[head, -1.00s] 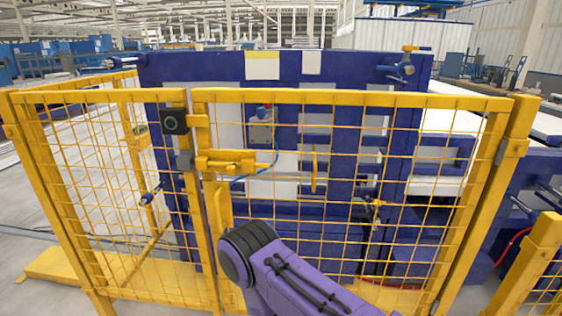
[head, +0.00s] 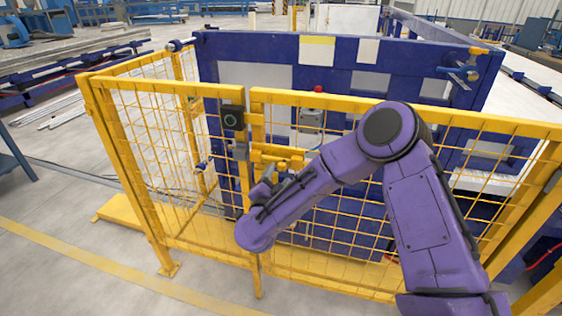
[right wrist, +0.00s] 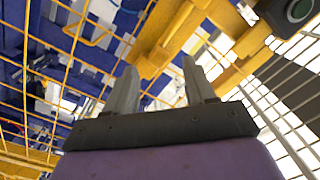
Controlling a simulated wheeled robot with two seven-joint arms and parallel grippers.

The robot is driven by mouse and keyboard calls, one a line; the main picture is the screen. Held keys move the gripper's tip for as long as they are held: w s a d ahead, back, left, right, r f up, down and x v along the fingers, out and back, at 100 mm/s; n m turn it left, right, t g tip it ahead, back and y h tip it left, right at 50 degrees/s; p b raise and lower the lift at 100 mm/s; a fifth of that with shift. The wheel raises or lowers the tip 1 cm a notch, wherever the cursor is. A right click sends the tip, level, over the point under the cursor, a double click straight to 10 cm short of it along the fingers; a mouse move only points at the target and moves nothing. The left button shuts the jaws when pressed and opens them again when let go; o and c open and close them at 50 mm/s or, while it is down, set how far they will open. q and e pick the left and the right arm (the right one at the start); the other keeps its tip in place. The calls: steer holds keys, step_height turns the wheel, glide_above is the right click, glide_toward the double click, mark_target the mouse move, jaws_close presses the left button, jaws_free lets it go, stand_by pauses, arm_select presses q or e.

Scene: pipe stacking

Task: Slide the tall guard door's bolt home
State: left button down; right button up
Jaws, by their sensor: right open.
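The yellow mesh guard door (head: 320,100) stands upright, with its left edge beside the post. Its yellow bolt assembly (head: 270,152) is mounted across the door's left edge, partly hidden by my right gripper. My right gripper (head: 275,174) is just below and in front of the bolt, at the end of my purple arm. In the right wrist view the two grey fingers (right wrist: 159,82) are apart with nothing between them. The yellow bolt assembly (right wrist: 172,38) lies beyond the fingertips. I cannot tell whether they touch it. My left gripper is out of view.
A black box with a round button (head: 232,120) and a grey block (head: 239,150) sit on the post left of the door. A fixed mesh panel (head: 165,150) stands left of it. A blue machine (head: 420,62) is behind the fence. The floor in front is clear.

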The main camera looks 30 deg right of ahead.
mark_target(281, 169)
steer(key=p+x, duration=0.1)
steer(key=x, duration=0.4)
steer(key=shift+s, duration=0.1)
steer(key=shift+w+d, duration=0.2)
steer(key=shift+w, duration=0.05)
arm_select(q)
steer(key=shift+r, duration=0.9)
arm_select(e)
steer(key=shift+f, duration=0.1)
jaws_close()
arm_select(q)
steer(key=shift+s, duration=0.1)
